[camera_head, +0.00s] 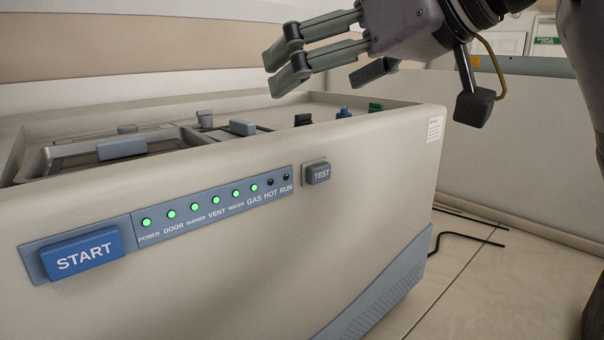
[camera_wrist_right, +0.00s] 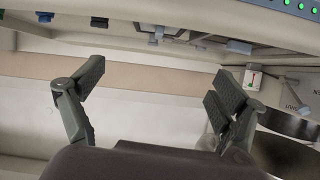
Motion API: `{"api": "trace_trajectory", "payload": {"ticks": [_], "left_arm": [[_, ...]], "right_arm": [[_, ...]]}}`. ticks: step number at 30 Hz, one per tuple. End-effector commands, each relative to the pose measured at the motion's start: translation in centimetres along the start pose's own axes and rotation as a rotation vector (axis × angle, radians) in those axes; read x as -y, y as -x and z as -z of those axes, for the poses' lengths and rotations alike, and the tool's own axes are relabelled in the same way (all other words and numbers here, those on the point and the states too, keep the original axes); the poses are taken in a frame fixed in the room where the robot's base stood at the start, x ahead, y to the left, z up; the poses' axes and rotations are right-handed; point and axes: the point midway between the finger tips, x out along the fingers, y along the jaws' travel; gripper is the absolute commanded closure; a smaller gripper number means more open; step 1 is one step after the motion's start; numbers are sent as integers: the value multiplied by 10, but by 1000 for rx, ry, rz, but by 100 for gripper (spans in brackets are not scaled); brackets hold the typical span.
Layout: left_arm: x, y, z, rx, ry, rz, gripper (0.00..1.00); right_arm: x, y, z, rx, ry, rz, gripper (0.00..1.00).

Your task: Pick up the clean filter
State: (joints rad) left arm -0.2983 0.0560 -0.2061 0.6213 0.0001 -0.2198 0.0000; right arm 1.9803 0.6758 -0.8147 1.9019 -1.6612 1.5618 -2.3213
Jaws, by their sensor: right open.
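I cannot pick out a clean filter in either view. My right gripper (camera_head: 322,73) is above the rear right part of the spectrometer (camera_head: 290,250), with its fingers pointing left. In the right wrist view my right gripper (camera_wrist_right: 160,82) has its fingers spread wide, with nothing between them. It looks apart from the machine's top. The recessed top holds blue-grey handles (camera_head: 122,148) and small black, blue and green fittings (camera_head: 343,113). The recess floor is mostly hidden by the front wall. My left gripper is not in view.
The front panel has a blue START button (camera_head: 82,253), several lit green lights and a TEST button (camera_head: 318,173). A pale partition (camera_head: 510,150) stands to the right. Black cables (camera_head: 455,236) lie on the tiled floor beside the machine.

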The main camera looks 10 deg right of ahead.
Motion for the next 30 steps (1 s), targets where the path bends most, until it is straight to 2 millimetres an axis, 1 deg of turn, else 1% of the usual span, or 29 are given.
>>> {"api": "trace_trajectory", "payload": {"ticks": [1,3,5,8,15,19,23,27,30], "left_arm": [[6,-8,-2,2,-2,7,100],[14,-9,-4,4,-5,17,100],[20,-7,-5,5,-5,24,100],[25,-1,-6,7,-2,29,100],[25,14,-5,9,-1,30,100],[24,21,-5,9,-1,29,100],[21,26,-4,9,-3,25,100],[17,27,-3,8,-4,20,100],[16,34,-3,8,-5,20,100]], "right_arm": [[0,1,-5,-30,41,2,3],[0,4,-3,-55,77,3,0],[1,1,-1,-63,92,4,0],[2,-14,1,-60,95,4,0],[2,-66,4,-57,91,4,0],[2,-92,6,-57,90,4,0],[2,-109,6,-59,90,4,0],[2,-116,6,-61,90,3,0],[2,-126,4,-57,89,4,0]]}}
